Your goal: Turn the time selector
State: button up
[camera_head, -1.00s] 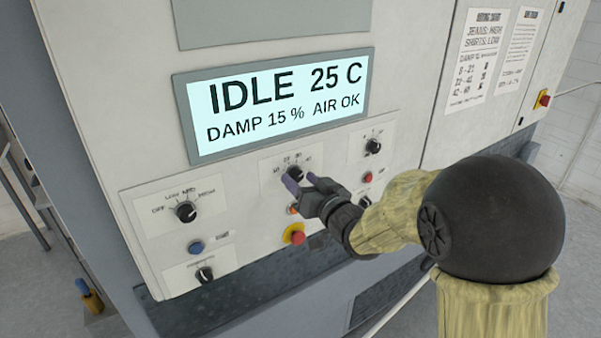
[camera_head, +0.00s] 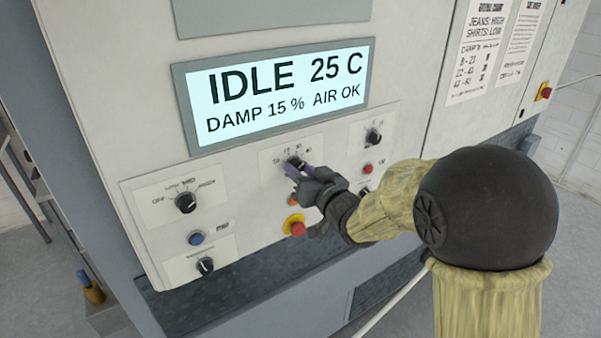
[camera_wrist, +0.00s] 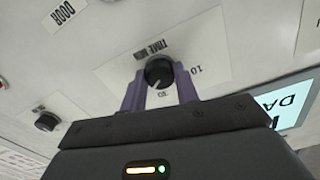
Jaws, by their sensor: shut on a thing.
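The time selector is a black knob (camera_wrist: 159,72) on a white plate marked "TIME MIN" in the wrist view. In the head view the same knob (camera_head: 295,163) sits in the middle of the panel under the display, partly hidden by my gripper. My gripper (camera_head: 297,171) has its purple fingers at the knob. In the wrist view the gripper's fingers (camera_wrist: 159,82) stand on both sides of the knob and are shut on it. The knob's white pointer mark faces toward the gripper's body in the wrist view.
The display (camera_head: 275,95) reads IDLE, 25 C, DAMP 15 %, AIR OK. Another selector knob (camera_head: 186,202) is at the left, with a blue button (camera_head: 196,238) below it. A red stop button (camera_head: 297,228) on yellow is just below my gripper. A knob (camera_head: 373,136) is at the upper right.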

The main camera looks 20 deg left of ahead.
jog(key=shift+f+b, duration=0.15)
jog(key=shift+b, duration=0.15)
jog(key=n+b, duration=1.1)
jog(key=b, duration=0.5)
jog(key=shift+d+f+n, duration=0.1)
jog(key=shift+n, duration=0.2)
jog(key=n+b, duration=0.5)
jog(key=n, duration=0.1)
jog(key=n+b, duration=0.3)
jog(key=n, duration=0.3)
jog(key=shift+r, duration=0.2)
jog(key=shift+n, duration=0.3)
